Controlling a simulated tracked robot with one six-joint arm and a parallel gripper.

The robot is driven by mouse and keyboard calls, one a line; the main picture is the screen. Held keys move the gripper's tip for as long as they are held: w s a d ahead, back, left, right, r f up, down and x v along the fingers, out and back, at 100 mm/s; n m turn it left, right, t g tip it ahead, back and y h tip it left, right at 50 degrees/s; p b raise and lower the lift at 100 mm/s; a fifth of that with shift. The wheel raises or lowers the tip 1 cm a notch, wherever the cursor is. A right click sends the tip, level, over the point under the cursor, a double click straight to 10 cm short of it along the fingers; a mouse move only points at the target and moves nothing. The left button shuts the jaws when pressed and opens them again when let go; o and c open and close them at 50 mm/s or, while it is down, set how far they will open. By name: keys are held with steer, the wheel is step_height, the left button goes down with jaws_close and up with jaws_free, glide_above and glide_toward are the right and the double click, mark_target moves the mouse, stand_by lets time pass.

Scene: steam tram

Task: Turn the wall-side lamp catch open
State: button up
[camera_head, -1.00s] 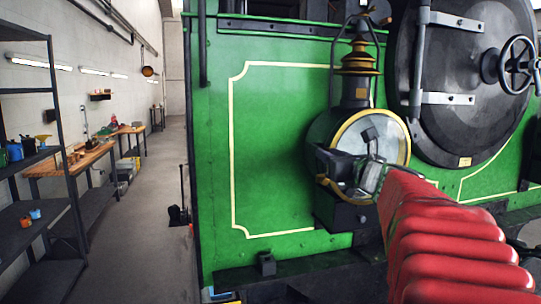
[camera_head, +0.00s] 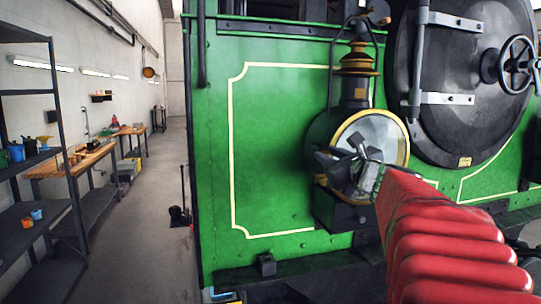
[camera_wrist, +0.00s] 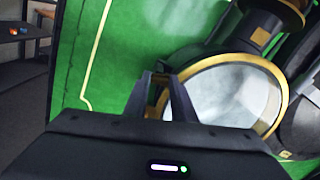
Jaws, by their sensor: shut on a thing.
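The round lamp has a glass front with a brass rim (camera_head: 401,153) and a black body, mounted on the green tram front. My gripper (camera_head: 335,163) reaches across the lower left of the lamp front, its black fingers rolled at a slant. In the wrist view my gripper (camera_wrist: 162,78) has its fingertips at the left edge of the lamp's brass rim (camera_wrist: 283,98). A small brass-coloured piece (camera_wrist: 160,103) shows between the fingers; the wall-side lamp catch is mostly hidden there. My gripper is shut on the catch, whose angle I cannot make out.
The green panel (camera_head: 280,150) with a cream line lies flat left of the lamp. The dark round door (camera_head: 460,60) with a handwheel (camera_head: 517,62) stands at the right.

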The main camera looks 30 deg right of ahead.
steer(key=n, duration=0.7)
steer(key=shift+w+a+r+n, duration=0.2)
steer(key=shift+a+n, duration=0.1)
steer(key=shift+a, duration=0.1)
steer(key=n, duration=0.6)
steer(key=shift+a+n, duration=0.1)
steer(key=shift+n, duration=0.2)
